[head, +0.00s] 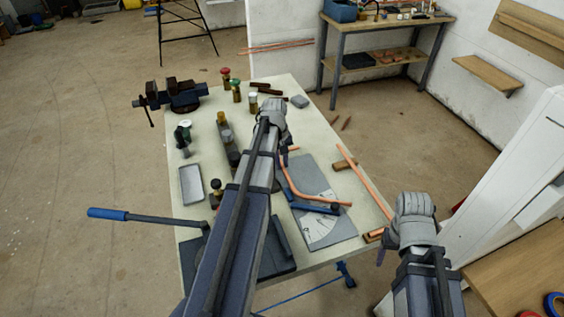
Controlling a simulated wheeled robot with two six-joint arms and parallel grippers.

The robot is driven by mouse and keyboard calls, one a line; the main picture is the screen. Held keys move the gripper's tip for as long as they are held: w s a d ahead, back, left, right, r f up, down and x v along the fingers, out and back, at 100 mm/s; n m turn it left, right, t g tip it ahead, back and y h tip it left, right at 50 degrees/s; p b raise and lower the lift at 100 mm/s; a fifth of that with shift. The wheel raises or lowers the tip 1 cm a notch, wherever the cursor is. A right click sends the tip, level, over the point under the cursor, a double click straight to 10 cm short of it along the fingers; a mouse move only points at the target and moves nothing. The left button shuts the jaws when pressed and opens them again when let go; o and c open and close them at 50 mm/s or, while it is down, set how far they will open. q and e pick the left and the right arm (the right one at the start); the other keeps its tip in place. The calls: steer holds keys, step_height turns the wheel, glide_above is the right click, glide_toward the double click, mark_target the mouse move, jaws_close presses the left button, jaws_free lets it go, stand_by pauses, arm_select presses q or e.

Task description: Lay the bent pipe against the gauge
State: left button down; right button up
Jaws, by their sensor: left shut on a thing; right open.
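The bent copper pipe (291,187) runs down from my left gripper, then turns right over the gauge. My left gripper (284,157) is shut on its upper end; the fingertips are partly hidden by the arm. The gauge (326,231) is a grey plate on the workbench with a white angle scale and blue bars (312,208). The pipe's lower leg lies along or just above the blue bar in view; I cannot tell whether they touch. My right gripper (380,257) is open and empty at the bench's right front edge.
A straight copper pipe (362,179) rests on wooden blocks (345,164) right of the gauge. A vise (180,94), valves (237,91) and a grey tray (191,185) stand left and at the back. A blue-handled lever (108,213) sticks out left.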

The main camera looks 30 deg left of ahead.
arm_select(q)
steer(key=shift+f+b, duration=0.5)
stand_by(0.3)
steer(key=c, duration=0.8)
jaws_free()
steer(key=shift+o, duration=0.2)
steer(key=shift+r, duration=0.15)
step_height(320, 180, up, 8)
steer(key=p, duration=0.7)
steer(key=shift+s+a+f+p, duration=0.25)
steer(key=shift+s+p, duration=0.05)
steer(key=shift+p, duration=0.1)
steer(key=s+d+m, duration=0.1)
steer(key=d+m, duration=0.1)
steer(key=d, duration=0.3)
steer(key=s+d+m, duration=0.2)
steer(key=d, duration=0.4)
steer(key=s+d+m, duration=0.2)
steer(key=d, duration=0.4)
steer(key=shift+d+f+g+y, duration=0.1)
steer(key=shift+d+g+y, duration=0.05)
steer(key=shift+g+y, duration=0.2)
steer(key=s+d+m+y, duration=0.1)
steer(key=s+d+m, duration=0.6)
steer(key=s+d, duration=0.4)
steer(key=d, duration=0.2)
steer(key=shift+d+m, duration=0.3)
steer(key=shift+d, duration=0.1)
